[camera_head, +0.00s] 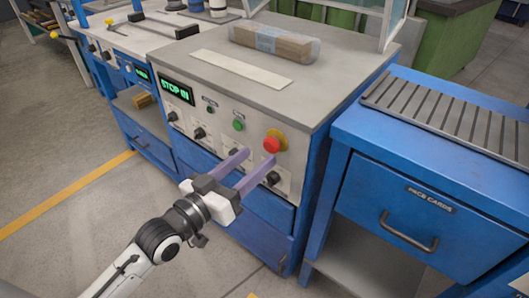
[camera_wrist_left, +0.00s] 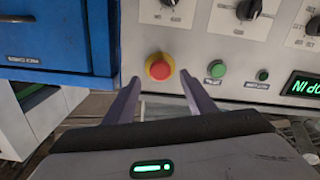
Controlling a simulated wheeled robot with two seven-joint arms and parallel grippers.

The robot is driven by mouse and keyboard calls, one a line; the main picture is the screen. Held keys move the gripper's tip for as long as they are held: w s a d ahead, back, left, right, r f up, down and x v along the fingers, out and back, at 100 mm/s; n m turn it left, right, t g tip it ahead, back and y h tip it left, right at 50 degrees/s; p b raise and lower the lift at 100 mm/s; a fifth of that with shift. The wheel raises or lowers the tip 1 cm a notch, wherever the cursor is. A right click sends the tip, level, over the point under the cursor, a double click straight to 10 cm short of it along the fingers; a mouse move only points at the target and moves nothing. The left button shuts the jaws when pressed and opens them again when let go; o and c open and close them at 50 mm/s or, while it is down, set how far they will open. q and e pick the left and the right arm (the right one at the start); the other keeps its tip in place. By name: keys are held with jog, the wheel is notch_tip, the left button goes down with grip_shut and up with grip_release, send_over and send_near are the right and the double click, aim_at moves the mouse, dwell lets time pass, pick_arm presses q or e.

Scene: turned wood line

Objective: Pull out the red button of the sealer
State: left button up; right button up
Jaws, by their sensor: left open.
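The sealer (camera_head: 225,100) is a blue and grey cabinet with a light front panel. Its red button (camera_head: 271,144) sits on a yellow collar at the panel's right side. In the left wrist view the red button (camera_wrist_left: 160,69) shows just beyond the fingertips, in the space between them. My left gripper (camera_head: 256,155) is open, its two purple fingers pointing at the panel close to the button. It also shows in the left wrist view (camera_wrist_left: 160,82), with nothing between the fingers. The display (camera_head: 176,88) reads "STOP IN". My right gripper is not in view.
A green button (camera_head: 238,125) and several black knobs share the panel. A wrapped wooden block (camera_head: 273,44) lies on the sealer's top. A blue drawer unit (camera_head: 430,170) with a slatted top stands to the right. Open floor lies at the left.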

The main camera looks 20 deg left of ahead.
aim_at(269, 147)
pick_arm(q)
jog(key=shift+x, duration=2.35)
grip_shut()
jog(key=shift+s+a+r+p, duration=0.1)
jog(key=shift+s+a+p, duration=0.15)
jog(key=shift+s+p, duration=0.4)
jog(key=shift+s, duration=0.2)
jog(key=shift+f, duration=0.25)
